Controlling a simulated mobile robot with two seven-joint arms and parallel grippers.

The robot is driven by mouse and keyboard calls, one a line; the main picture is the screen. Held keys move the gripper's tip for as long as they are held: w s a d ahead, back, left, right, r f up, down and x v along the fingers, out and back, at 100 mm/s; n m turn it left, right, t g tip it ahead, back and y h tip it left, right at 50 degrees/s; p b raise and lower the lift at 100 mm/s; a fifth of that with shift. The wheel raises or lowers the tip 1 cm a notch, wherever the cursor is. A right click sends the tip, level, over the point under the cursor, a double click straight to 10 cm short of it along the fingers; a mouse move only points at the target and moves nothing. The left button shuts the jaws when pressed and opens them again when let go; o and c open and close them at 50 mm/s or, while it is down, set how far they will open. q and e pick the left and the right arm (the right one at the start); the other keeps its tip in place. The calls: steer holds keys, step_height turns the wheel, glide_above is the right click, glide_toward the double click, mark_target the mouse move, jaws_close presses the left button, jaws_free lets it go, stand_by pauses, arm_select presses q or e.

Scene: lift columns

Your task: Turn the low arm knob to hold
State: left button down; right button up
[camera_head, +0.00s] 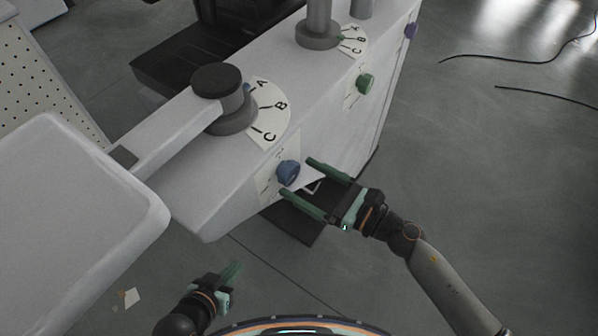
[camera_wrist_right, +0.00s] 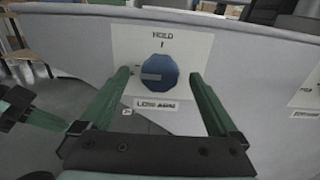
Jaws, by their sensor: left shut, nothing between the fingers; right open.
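The blue low arm knob (camera_head: 288,172) sits on a white label plate on the side of the light grey cabinet. In the right wrist view the knob (camera_wrist_right: 160,73) has a grey pointer mark facing left. A tick under the word HOLD (camera_wrist_right: 163,36) is above it, and the LOW ARM label (camera_wrist_right: 156,105) is below. My right gripper (camera_head: 296,177) is open, its green fingers on either side of the knob; contact cannot be told. In the wrist view its fingertips (camera_wrist_right: 160,73) flank the knob left and right. My left gripper (camera_head: 237,266) is shut and empty, low and apart from the cabinet.
A green knob (camera_head: 365,84) and a purple knob (camera_head: 411,29) sit further along the cabinet side. On top are a dark pivot post (camera_head: 218,85) with an A-B-C dial (camera_head: 273,117) and a white arm to a panel (camera_head: 75,190). Black cables (camera_head: 520,58) lie on the floor.

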steer(key=shift+x, duration=0.95)
steer(key=shift+c, duration=0.2)
steer(key=c, duration=1.3)
